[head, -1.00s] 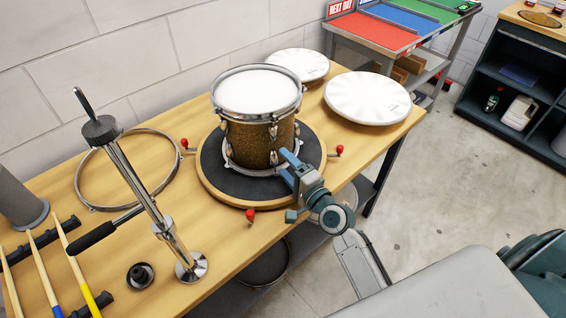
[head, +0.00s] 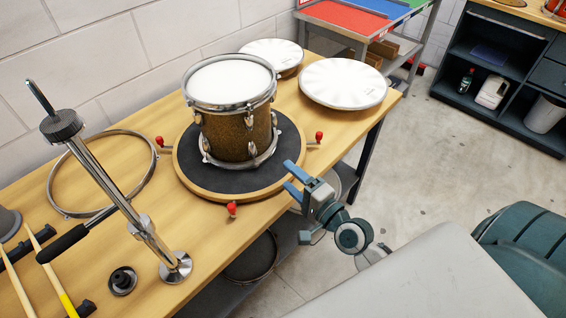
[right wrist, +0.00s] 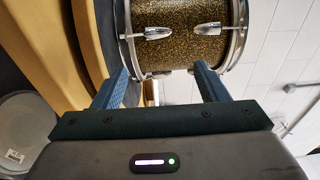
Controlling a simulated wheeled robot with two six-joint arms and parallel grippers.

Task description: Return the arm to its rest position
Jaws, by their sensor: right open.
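My right gripper (head: 291,181) is open and empty, its blue fingers pointing toward the drum from the near right, at the bench's front edge. The gold sparkle drum (head: 236,136) stands upright on a round black pad with a wooden rim (head: 222,196), with a gap between it and the fingers. In the right wrist view the drum (right wrist: 185,52) lies beyond the two spread fingers (right wrist: 163,88), with nothing between them. My left gripper is not in view.
The wooden bench (head: 222,250) carries a chrome stand (head: 118,195), a metal hoop (head: 58,206), sticks (head: 48,268) and two white drumheads (head: 343,89). Red-knobbed clamps (head: 319,137) surround the pad. Open floor (head: 440,165) lies right of the bench; a dark cabinet (head: 500,75) stands beyond.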

